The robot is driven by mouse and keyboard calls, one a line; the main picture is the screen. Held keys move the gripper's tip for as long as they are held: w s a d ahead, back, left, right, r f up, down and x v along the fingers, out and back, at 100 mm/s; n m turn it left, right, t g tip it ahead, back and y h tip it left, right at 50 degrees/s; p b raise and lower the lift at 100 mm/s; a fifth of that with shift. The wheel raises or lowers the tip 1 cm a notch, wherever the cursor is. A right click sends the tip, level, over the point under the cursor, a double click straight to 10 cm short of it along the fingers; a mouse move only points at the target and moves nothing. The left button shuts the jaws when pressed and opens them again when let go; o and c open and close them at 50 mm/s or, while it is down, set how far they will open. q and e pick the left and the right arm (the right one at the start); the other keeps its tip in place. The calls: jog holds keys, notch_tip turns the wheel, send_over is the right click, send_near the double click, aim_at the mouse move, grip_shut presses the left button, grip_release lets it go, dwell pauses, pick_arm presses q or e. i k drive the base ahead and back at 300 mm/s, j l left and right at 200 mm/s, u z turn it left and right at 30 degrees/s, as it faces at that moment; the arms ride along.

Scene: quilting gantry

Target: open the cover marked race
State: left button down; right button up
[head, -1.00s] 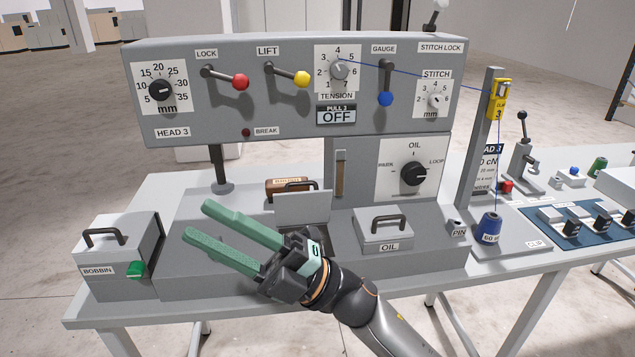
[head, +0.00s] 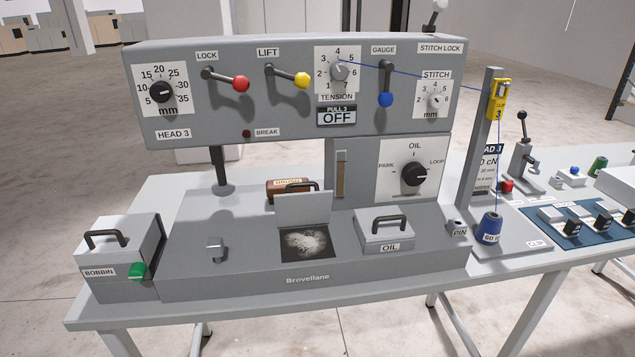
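No label reading race is legible in the head view. The flap's far side is hidden, so any marking there cannot be seen. A closed cover marked OIL (head: 383,231) with a dark handle lies to the right of the opening. Neither of my grippers is in view.
A box marked BOBBIN (head: 112,251) with a green knob stands at the left. A brown block (head: 284,189) lies behind the flap. The HEAD 3 panel (head: 290,105) overhangs the bed. A blue thread cone (head: 490,228) stands at the right. The bed's front is clear.

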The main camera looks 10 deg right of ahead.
aim_at(304, 208)
jog(key=i+j, duration=0.15)
jog(key=j, duration=0.25)
jog(key=i+j, duration=0.1)
jog(key=j, duration=0.3)
jog(key=i+j+z, duration=0.1)
jog(key=j, duration=0.25)
jog(key=i+j, duration=0.15)
jog(key=j, duration=0.25)
jog(key=k+l+z, duration=0.1)
jog(key=k+z, duration=0.2)
jog(key=k, duration=0.25)
jog(key=i+j+u, duration=0.1)
jog(key=i+u, duration=0.15)
jog(key=i, duration=0.3)
